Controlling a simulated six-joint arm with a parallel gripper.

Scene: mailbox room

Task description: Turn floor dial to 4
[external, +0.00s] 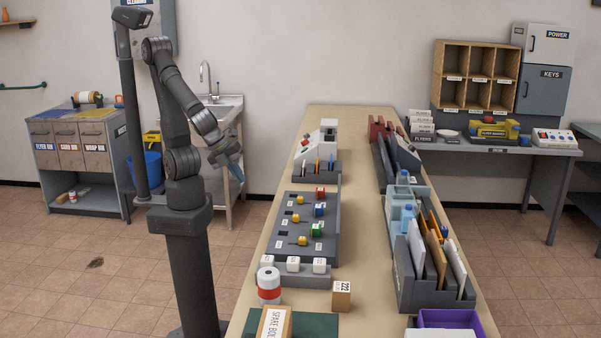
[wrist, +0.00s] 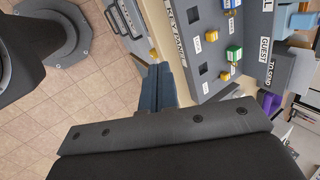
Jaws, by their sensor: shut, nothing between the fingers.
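No dial marked as the floor dial can be made out in either view. A pale grey device (external: 322,140) with a slanted face and a red part stands at the far left of the long bench; its markings are too small to read. My gripper (external: 234,170) hangs left of the bench, over the gap by the sink, pointing down and right, and touches nothing. In the wrist view its blue-grey fingers (wrist: 158,70) are together and empty, beside the edge of the key panel (wrist: 203,50).
The long bench (external: 355,130) carries the grey panel (external: 290,255) with coloured keyed blocks, white cubes and a red-and-white can (external: 268,285). A file rack (external: 415,285) and water bottle (external: 407,220) stand along its right side.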

